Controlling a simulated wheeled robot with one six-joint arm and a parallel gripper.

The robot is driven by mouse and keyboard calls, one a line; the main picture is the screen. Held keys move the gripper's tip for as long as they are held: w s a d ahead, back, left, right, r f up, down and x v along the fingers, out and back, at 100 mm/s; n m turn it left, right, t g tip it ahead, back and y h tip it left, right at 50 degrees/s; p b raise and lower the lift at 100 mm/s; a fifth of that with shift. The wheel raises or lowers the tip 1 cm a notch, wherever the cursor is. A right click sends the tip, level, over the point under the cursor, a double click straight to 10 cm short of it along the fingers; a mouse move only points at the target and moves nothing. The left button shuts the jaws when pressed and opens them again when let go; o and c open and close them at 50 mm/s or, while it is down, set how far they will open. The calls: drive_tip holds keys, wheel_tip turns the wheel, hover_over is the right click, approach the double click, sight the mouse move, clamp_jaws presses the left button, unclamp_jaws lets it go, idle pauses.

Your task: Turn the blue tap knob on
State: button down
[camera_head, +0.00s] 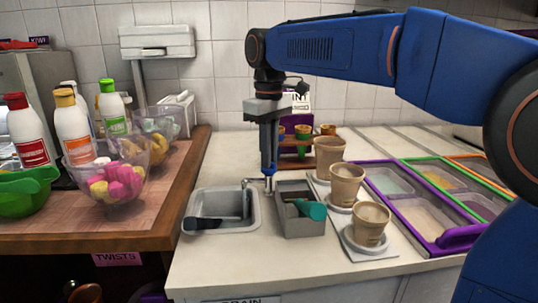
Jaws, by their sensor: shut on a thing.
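My gripper (269,170) points straight down behind the right rear corner of the small sink (191,212). A small bit of blue, the blue tap knob (268,168), shows between the fingers, and the gripper is shut on it. The fingers hide most of the knob, so I cannot tell how far it is turned. The thin metal tap (246,200) stands at the right side of the sink, just left of the gripper. No water is clearly visible from the tap.
A dark-handled tool (202,223) lies in the sink. A grey bin (302,227) with a teal scoop (314,210) is close on the right, then several paper cups (346,184) and a purple-framed topping tray (403,213). A wooden counter (150,215) with bottles and bowls stands left.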

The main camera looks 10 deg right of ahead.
drive_tip(key=m, duration=0.4)
drive_tip(key=shift+m, duration=2.3)
drive_tip(key=c, duration=1.8)
unclamp_jaws()
wheel_tip(320, 180, up, 18)
drive_tip(key=shift+f, duration=0.25)
